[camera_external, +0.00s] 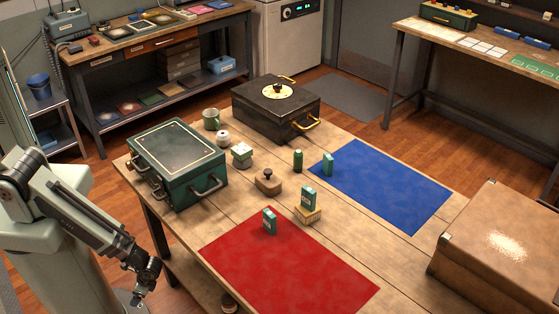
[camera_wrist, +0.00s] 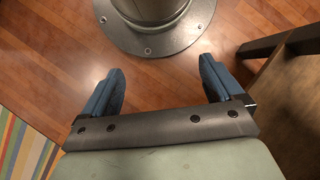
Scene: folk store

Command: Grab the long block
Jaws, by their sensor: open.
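Several small blocks stand on the wooden table in the external view; I cannot tell for sure which one is the long block. One teal upright block (camera_external: 270,222) is on the red mat, another teal block (camera_external: 308,198) stands on a small tan block (camera_external: 308,215), and a third teal block (camera_external: 328,164) is at the blue mat's left corner. A brown wooden block with a dark knob (camera_external: 268,182) sits nearby. My gripper (camera_external: 138,298) is low beside the table's left side, away from all of them. In the wrist view its blue fingers (camera_wrist: 160,70) are wide apart and empty above the floor.
The red mat (camera_external: 285,270) and blue mat (camera_external: 390,190) lie flat. A green case (camera_external: 177,165), black case (camera_external: 275,108) and brown case (camera_external: 500,245) stand around them. A cup, small jar, green-and-white box and dark green cylinder (camera_external: 298,161) are near the middle.

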